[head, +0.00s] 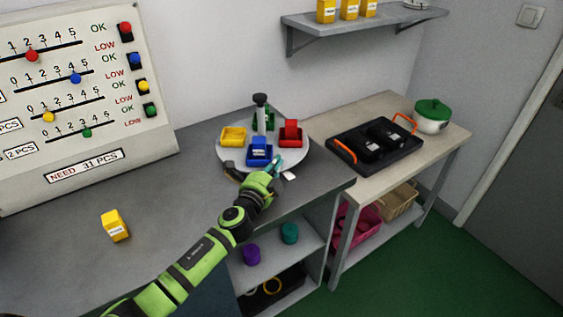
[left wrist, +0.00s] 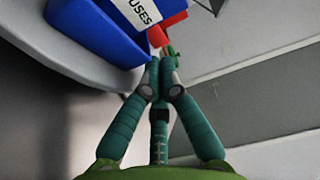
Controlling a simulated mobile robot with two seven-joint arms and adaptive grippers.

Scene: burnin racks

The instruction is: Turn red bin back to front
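The red bin (head: 291,140) stands at the right side of a round grey turntable (head: 222,152), with a taller red part rising from it. A blue bin (head: 259,155) with a white label stands at the turntable's front. A yellow bin (head: 233,135) is at its left, and a green bin (head: 268,118) is partly hidden at the back. My left gripper (head: 277,163) is at the turntable's front right edge, beside the blue bin. In the left wrist view its fingers (left wrist: 160,62) come together at the tips with nothing visible between them. The blue bin (left wrist: 100,30) is close at left. My right gripper is out of view.
A dark-topped post (head: 260,101) rises from the turntable. A white card (head: 289,176) lies near its front right edge. A yellow box (head: 115,226) stands on the counter at left. A black tray (head: 345,152) with orange handles and a green-lidded pot (head: 432,117) stand on the side table.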

